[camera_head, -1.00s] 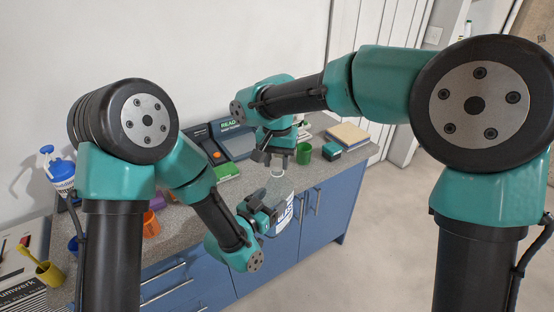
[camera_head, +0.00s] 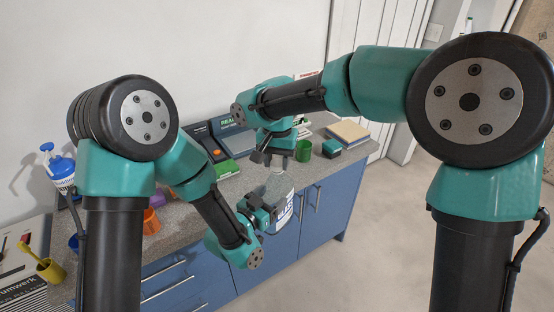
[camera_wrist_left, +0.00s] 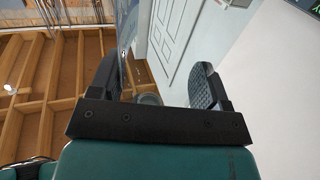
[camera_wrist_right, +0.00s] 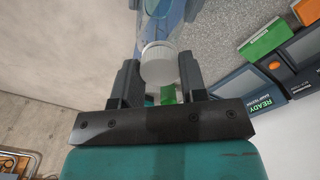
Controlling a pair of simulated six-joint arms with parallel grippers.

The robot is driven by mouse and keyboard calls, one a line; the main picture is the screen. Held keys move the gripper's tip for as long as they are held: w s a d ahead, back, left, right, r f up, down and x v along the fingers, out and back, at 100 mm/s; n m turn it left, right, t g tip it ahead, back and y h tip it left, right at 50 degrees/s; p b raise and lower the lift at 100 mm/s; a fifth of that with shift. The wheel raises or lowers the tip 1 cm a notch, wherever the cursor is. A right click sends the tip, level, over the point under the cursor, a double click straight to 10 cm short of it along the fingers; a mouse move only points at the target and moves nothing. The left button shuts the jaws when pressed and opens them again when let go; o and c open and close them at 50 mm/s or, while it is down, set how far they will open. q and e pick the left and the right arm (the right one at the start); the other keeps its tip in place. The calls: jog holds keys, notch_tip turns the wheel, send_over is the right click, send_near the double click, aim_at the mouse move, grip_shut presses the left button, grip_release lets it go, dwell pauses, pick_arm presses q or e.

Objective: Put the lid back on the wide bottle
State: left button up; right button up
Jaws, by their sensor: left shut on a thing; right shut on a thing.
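The wide bottle (camera_head: 281,190) is clear with a white and blue label, and is held out in front of the counter. My left gripper (camera_head: 268,213) is shut on its side. In the left wrist view the clear bottle wall (camera_wrist_left: 127,35) rises between the fingers. My right gripper (camera_head: 268,157) is just above the bottle's top, pointing down. In the right wrist view the white round lid (camera_wrist_right: 160,62) is between its fingers, with the clear bottle right beyond it. Whether lid and bottle touch, I cannot tell. In the head view the lid is hidden.
Floor right of the counter is clear.

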jog(key=m, duration=1.1)
jog(key=shift+m, duration=0.3)
jog(key=m, duration=0.4)
jog(key=shift+m, duration=0.4)
jog(key=m, duration=0.6)
jog(key=shift+w, duration=0.15)
jog(key=o, duration=0.9)
jog(key=shift+r, duration=0.1)
jog(key=shift+r, duration=2.15)
